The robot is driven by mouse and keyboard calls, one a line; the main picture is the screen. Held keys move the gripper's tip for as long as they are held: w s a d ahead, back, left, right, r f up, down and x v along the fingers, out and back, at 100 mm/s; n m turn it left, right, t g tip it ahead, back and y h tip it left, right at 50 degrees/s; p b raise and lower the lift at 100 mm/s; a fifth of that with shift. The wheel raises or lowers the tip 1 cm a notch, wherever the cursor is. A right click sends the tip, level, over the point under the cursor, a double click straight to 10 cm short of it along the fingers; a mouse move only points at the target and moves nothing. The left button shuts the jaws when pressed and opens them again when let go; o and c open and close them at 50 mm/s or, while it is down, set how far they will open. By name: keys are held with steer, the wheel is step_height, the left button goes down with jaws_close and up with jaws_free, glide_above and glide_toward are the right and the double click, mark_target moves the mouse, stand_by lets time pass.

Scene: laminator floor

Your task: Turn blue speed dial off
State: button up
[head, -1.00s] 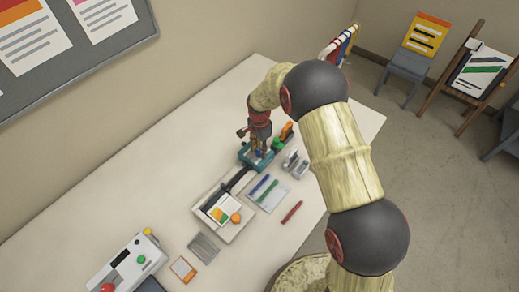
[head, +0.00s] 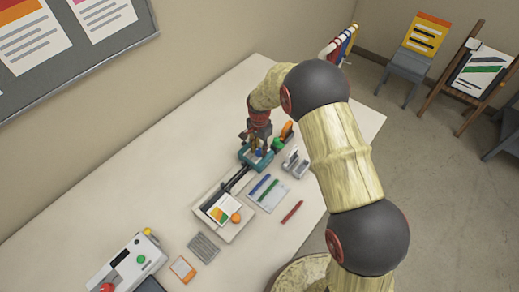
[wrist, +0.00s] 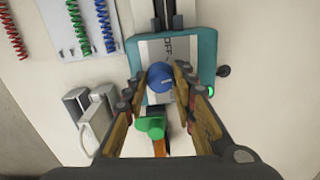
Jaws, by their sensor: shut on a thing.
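The blue speed dial (wrist: 160,77) sits on a teal-framed machine (wrist: 206,48) with a pale panel marked "OFF" beside the dial. It also shows in the head view (head: 258,153), partly hidden by my gripper. My gripper (wrist: 168,80) points down over the machine, with one finger on each side of the dial, shut on it. The dial has a small light mark on its face. In the head view my gripper (head: 257,146) stands over the teal machine (head: 247,160).
A grey stapler-like object (wrist: 90,117) and coiled bindings (wrist: 102,25) lie to the left. The table front-left holds a white machine (head: 128,262).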

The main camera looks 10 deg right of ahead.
mark_target(259, 150)
steer(key=n, duration=0.5)
steer(key=shift+n+b, duration=0.3)
steer(key=shift+n, duration=2.1)
steer(key=o, duration=1.2)
steer(key=shift+c, duration=0.2)
step_height(259, 150, up, 12)
